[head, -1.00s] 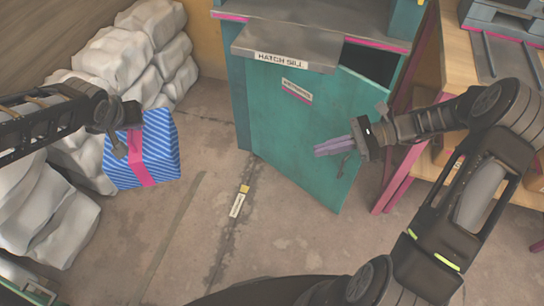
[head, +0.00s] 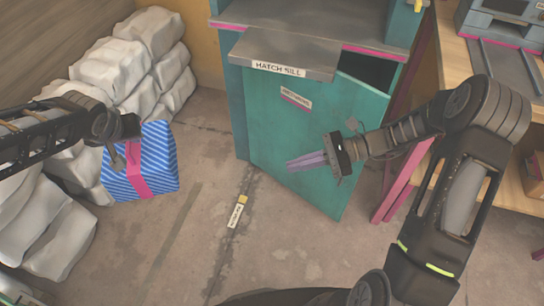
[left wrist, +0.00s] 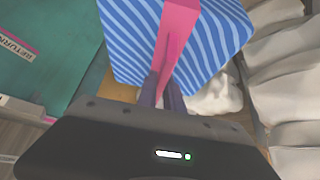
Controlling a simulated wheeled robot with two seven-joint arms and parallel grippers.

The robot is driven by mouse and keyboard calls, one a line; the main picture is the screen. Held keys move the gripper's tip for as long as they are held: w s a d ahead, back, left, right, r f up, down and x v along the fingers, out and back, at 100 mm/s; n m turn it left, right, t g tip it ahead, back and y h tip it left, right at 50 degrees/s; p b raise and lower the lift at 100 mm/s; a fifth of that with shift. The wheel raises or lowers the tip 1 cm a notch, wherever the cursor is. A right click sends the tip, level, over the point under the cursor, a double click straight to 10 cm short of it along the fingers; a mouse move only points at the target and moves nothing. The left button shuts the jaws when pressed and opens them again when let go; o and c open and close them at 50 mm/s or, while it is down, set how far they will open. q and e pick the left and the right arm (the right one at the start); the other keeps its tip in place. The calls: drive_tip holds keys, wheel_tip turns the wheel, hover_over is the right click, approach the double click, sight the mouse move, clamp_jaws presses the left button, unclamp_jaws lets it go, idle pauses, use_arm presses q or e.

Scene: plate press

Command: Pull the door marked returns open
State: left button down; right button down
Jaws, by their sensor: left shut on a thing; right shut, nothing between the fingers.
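The teal door (head: 275,130) marked returns stands ajar under the hatch sill, its right side swung out from the cabinet. Its small label (head: 296,97) has a pink stripe; the label also shows upside down in the left wrist view (left wrist: 18,45). A dark gap (head: 367,65) shows behind the door's top right. My right gripper (head: 291,163) is shut and empty, its purple fingers pointing left in front of the door's lower half; I cannot tell whether they touch it. No door handle is visible. My left gripper (left wrist: 163,92) is shut on the blue striped box's pink ribbon.
The blue striped box (head: 161,160) hangs at the left beside stacked pale sacks (head: 120,60). The grey hatch sill (head: 285,50) juts above the door. A wooden table (head: 450,60) with pink legs stands at the right.

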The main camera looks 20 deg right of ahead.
use_arm(q)
drive_tip(key=shift+r, duration=0.1)
use_arm(e)
drive_tip(key=r+x, duration=0.1)
drive_tip(key=x, duration=0.6)
drive_tip(key=shift+a, duration=0.2)
drive_tip(key=shift+r, duration=0.1)
idle(1.1)
use_arm(q)
drive_tip(key=shift+r+p, duration=0.3)
drive_tip(key=shift+r, duration=0.05)
use_arm(e)
drive_tip(key=v, duration=1.2)
drive_tip(key=shift+w, duration=0.1)
